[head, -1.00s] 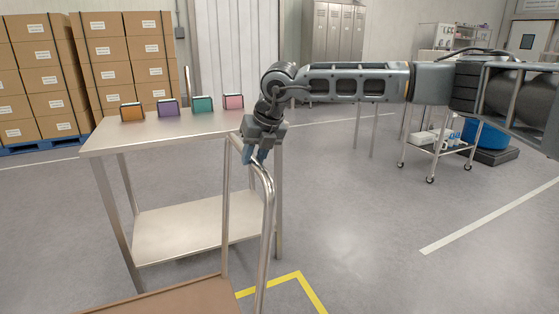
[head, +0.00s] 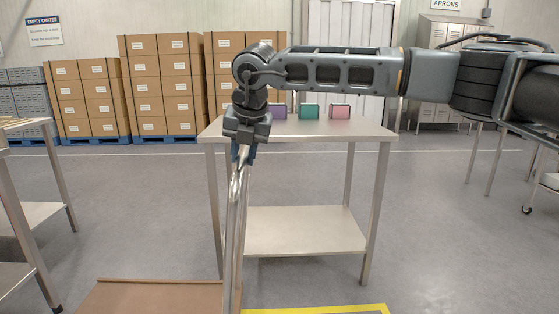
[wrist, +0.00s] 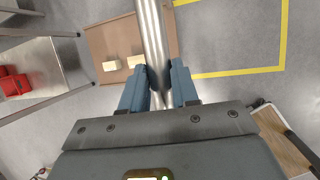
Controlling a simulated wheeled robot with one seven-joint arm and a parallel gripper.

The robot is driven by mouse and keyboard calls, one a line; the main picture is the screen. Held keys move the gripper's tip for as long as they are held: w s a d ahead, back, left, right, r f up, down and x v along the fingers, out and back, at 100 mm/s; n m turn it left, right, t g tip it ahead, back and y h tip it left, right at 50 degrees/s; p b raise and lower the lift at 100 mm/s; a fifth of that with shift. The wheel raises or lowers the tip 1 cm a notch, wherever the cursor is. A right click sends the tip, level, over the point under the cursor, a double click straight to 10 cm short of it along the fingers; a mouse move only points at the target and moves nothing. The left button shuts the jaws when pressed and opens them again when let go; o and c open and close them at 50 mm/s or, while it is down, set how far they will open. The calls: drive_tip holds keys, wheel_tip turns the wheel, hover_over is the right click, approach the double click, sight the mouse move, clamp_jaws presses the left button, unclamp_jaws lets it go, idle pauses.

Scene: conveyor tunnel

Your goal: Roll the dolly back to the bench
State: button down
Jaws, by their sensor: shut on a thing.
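My gripper (head: 243,152) is shut on the metal handle (head: 233,215) of the dolly. In the wrist view its blue fingers (wrist: 158,88) close on the handle tube (wrist: 150,35). The dolly's brown deck (head: 150,298) shows at the bottom of the head view, left of the handle. In the wrist view, two pale blocks lie on the deck (wrist: 108,42). A steel bench (head: 300,130) with a lower shelf stands beyond the handle. A purple, a teal and a pink box stand on its top.
A yellow floor outline (head: 325,309) lies right of the dolly, and also shows in the wrist view (wrist: 284,40). Another steel table (head: 30,205) stands at the left. Stacked cartons (head: 165,85) line the back wall. Open floor lies right of the bench.

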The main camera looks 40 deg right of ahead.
drive_tip(key=w+a, duration=0.7)
drive_tip(key=a, duration=0.4)
drive_tip(key=shift+w, duration=0.2)
drive_tip(key=shift+a+r, duration=0.1)
drive_tip(key=shift+r, duration=0.05)
drive_tip(key=c, duration=0.8)
unclamp_jaws()
drive_tip(key=shift+c, duration=0.2)
drive_tip(key=v, duration=0.7)
drive_tip(key=shift+r+p, duration=0.25)
drive_tip(key=shift+p, duration=0.1)
drive_tip(key=shift+s, duration=0.1)
